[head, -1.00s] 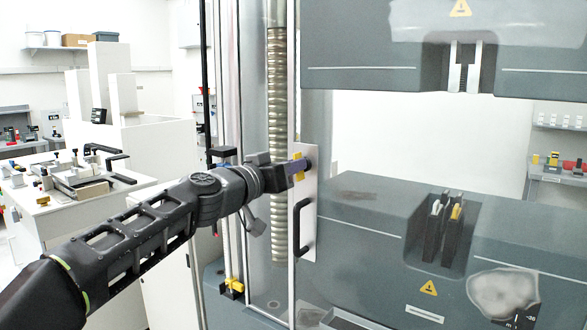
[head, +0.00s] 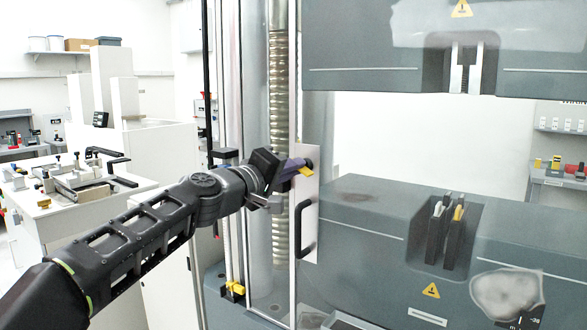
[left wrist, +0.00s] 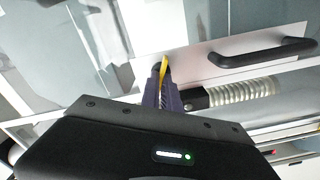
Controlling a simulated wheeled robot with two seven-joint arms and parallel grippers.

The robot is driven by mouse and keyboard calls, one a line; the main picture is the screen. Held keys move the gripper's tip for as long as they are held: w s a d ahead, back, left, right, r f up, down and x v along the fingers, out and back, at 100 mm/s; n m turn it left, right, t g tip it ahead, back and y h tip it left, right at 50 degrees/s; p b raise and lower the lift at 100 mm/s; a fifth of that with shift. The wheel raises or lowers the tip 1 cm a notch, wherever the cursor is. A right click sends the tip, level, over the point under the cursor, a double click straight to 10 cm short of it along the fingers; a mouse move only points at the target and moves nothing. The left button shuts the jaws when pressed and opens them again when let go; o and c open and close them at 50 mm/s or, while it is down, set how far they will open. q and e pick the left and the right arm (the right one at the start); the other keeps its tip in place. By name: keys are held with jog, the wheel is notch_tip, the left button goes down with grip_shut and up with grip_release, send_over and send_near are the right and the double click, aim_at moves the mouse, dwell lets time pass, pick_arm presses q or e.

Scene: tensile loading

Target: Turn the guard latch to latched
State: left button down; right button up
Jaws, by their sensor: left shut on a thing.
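The guard latch is a small yellow lever (head: 306,172) on a dark round pivot, on the pale plate (head: 309,230) at the guard door's edge. My left gripper (head: 295,168) is shut on the yellow lever, which slants in the head view. The left wrist view also shows the yellow lever (left wrist: 164,70) between the purple-grey fingers (left wrist: 161,92), with the dark pivot close behind. The gripper covers part of the lever. A black door handle (head: 305,228) is fixed on the same plate below the latch. My right gripper is not in view.
The testing machine has upper grips (head: 466,68) and lower grips (head: 447,232) behind the clear guard. A ribbed column (head: 280,110) stands just left of the plate. A white bench with a fixture (head: 70,185) is at the left.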

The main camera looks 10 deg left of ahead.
pick_arm(q)
jog(key=n, duration=0.5)
jog(key=shift+f, duration=0.2)
dwell(0.3)
jog(key=c, duration=1.6)
grip_release()
jog(key=shift+s+a, duration=0.1)
jog(key=b+v, duration=0.2)
jog(key=v, duration=0.5)
jog(key=shift+s, duration=0.3)
